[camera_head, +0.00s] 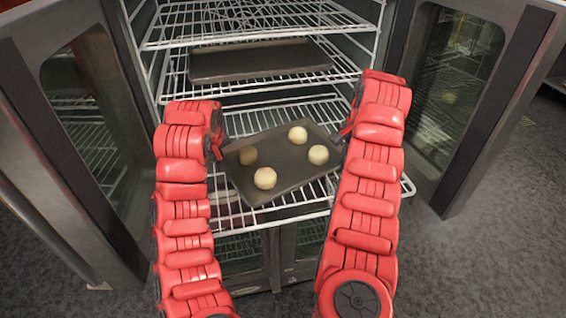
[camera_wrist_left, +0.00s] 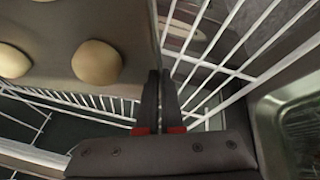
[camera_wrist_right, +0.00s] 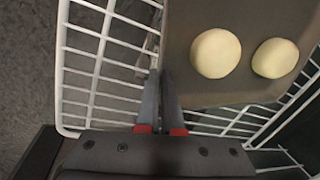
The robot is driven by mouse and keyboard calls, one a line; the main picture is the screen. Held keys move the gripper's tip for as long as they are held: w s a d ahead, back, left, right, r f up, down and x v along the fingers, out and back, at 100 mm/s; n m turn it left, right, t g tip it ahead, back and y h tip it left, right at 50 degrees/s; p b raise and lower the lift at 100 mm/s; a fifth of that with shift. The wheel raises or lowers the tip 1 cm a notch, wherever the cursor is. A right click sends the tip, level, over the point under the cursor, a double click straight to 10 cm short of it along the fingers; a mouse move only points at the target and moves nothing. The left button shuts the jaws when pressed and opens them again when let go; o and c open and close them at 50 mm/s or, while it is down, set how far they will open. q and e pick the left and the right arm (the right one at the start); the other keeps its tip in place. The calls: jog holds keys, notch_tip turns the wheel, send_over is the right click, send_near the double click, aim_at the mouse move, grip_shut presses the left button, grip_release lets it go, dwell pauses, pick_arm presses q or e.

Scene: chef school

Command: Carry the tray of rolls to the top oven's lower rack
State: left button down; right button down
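The dark tray (camera_head: 285,150) carries several round pale rolls (camera_head: 265,178) and sits slightly turned in front of the oven opening. It is over a wire rack (camera_head: 300,210) that sticks out toward me; I cannot tell whether it touches the rack. My left gripper (camera_head: 217,150) is at the tray's left edge, with its fingers closed together on the rim in the left wrist view (camera_wrist_left: 160,90). My right gripper (camera_head: 346,131) is at the right edge, with its fingers closed on the rim in the right wrist view (camera_wrist_right: 166,88).
An empty dark tray (camera_head: 260,62) lies on a higher rack, with another wire rack (camera_head: 240,22) above it. Open glass doors stand at left (camera_head: 90,120) and right (camera_head: 455,90). Another wire rack (camera_head: 265,117) lies behind the rolls' tray.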

pick_arm(q)
jog(key=shift+a+f, duration=0.25)
jog(key=shift+a, duration=0.05)
pick_arm(e)
jog(key=shift+d+f, duration=0.25)
jog(key=shift+f, duration=0.05)
pick_arm(q)
jog(key=c, duration=1.5)
grip_release()
jog(key=shift+f, duration=0.1)
pick_arm(e)
jog(key=c, duration=1.5)
grip_release()
jog(key=shift+f, duration=0.1)
pick_arm(q)
jog(key=o, duration=0.4)
jog(key=shift+s+d, duration=0.1)
jog(key=shift+d, duration=0.1)
pick_arm(e)
jog(key=o, duration=0.4)
jog(key=shift+s+a, duration=0.1)
jog(key=shift+a, duration=0.05)
jog(key=shift+a, duration=0.1)
